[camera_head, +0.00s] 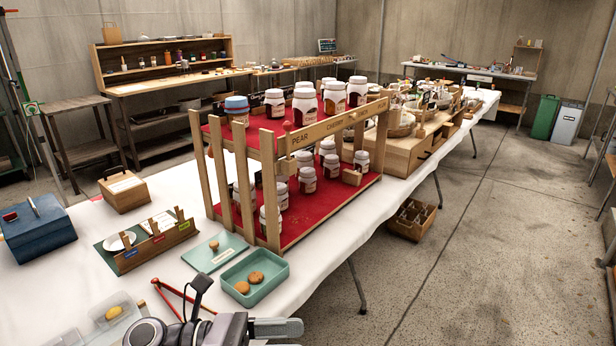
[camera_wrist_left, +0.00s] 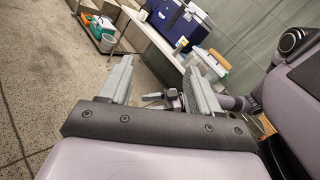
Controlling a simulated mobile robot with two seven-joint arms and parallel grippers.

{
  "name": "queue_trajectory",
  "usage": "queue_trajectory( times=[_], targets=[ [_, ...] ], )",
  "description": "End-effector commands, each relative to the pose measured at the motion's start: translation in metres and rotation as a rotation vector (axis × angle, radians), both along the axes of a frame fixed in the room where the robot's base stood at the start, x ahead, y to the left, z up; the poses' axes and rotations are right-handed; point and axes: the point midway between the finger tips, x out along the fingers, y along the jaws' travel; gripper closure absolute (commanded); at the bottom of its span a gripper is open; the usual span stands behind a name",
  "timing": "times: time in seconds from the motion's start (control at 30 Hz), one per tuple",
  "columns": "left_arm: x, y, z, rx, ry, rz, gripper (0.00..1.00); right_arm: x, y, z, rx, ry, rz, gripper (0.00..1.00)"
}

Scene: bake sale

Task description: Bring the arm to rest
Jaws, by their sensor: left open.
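My left gripper (camera_wrist_left: 160,75) is open in the left wrist view, with its two grey fingers apart and nothing between them. In the head view the left arm comes in low at the bottom edge, and its gripper (camera_head: 278,328) points right beside the front edge of the white-covered table (camera_head: 345,225). The gripper's lower part is cut off by the frame.
A wooden two-tier rack (camera_head: 262,190) of jars stands on the table. A teal tray (camera_head: 262,292) with two cookies lies close to my left gripper. A blue box (camera_head: 40,232) stands at the far left. Open floor (camera_head: 480,250) lies right of the table.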

Motion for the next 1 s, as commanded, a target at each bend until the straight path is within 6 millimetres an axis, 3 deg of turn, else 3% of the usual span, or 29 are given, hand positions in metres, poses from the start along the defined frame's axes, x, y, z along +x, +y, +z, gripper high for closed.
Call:
queue_trajectory(
  times=[0.1,0.23,0.37,0.43,0.57,0.7,0.87,0.9,1.0],
  targets=[
    [0.006,0.009,0.016,-0.275,0.339,0.176,0.37,0.000,0.000,0.009,-0.001,-0.002,-0.002,0.46],
    [0.019,0.040,0.011,-0.569,0.737,0.366,0.37,-0.001,-0.001,0.015,-0.001,-0.004,-0.003,0.46],
    [0.023,0.080,-0.020,-0.857,1.152,0.551,0.37,-0.002,-0.001,0.019,-0.003,-0.002,-0.004,0.46],
    [0.017,0.103,-0.047,-1.014,1.378,0.653,0.37,-0.003,-0.002,0.021,-0.004,0.001,-0.003,0.46],
    [-0.013,0.139,-0.106,-1.300,1.780,0.839,0.37,-0.004,-0.002,0.025,-0.007,0.007,-0.004,0.46],
    [-0.061,0.160,-0.160,-1.559,2.121,1.007,0.37,-0.005,-0.003,0.030,-0.009,0.005,-0.003,0.46],
    [-0.102,0.167,-0.191,-1.734,2.334,1.121,0.37,-0.004,-0.003,0.032,-0.010,0.003,-0.003,0.46],
    [-0.107,0.168,-0.195,1.744,-2.344,-1.128,0.37,-0.004,-0.003,0.033,-0.010,0.003,-0.003,0.46],
    [-0.113,0.169,-0.199,1.723,-2.311,-1.114,0.37,-0.004,-0.003,0.033,-0.010,0.003,-0.003,0.46]
  ],
)
